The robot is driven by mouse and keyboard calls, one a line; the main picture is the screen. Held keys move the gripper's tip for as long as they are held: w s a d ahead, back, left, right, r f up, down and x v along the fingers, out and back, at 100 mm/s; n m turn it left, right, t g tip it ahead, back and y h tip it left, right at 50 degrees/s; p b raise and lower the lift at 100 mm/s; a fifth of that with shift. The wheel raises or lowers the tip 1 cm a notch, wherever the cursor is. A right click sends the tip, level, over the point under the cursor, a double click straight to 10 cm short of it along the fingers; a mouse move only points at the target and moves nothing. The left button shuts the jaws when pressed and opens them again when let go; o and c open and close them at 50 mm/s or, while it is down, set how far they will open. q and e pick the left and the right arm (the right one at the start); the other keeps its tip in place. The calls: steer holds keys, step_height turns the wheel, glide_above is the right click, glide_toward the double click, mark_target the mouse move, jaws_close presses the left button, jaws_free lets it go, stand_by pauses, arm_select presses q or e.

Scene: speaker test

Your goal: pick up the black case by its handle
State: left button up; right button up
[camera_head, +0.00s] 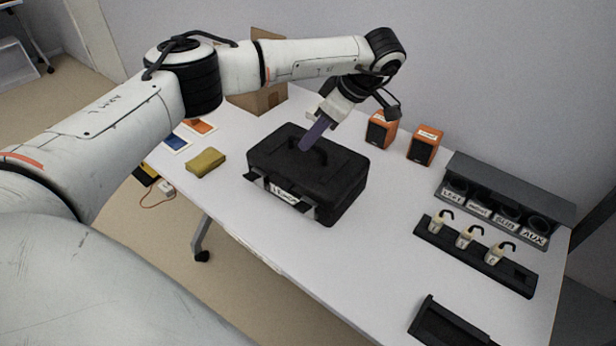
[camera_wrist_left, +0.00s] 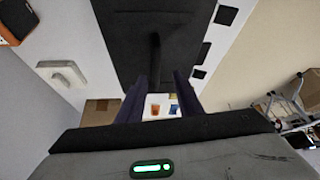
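The black case (camera_head: 342,178) lies flat and closed on the white table, with a white label and latches on its front side. Its handle (camera_head: 321,154) stands on top of the lid, partly hidden by my left gripper (camera_head: 306,146), which points down at it with purple fingers. In the left wrist view, the two fingers (camera_wrist_left: 160,82) are apart, one to each side of the line of the handle (camera_wrist_left: 155,55), with gaps on both sides. Whether the fingertips reach down past the handle is hard to tell. My right gripper is not in view.
Two orange speakers (camera_head: 423,146) stand behind the case, and a cardboard box (camera_head: 268,98) is at the back left. A yellow pouch (camera_head: 206,162) lies left of the case. A labelled black rack (camera_head: 505,208) and a strip with white hooked items (camera_head: 490,262) are at right.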

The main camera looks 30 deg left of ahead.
arm_select(q)
steer(key=x, duration=0.5)
steer(key=shift+w+p, duration=0.3)
steer(key=shift+p, duration=0.05)
steer(key=shift+r, duration=0.1)
jaws_close()
stand_by(0.8)
steer(key=shift+w+a+r, duration=0.1)
steer(key=shift+r, duration=0.05)
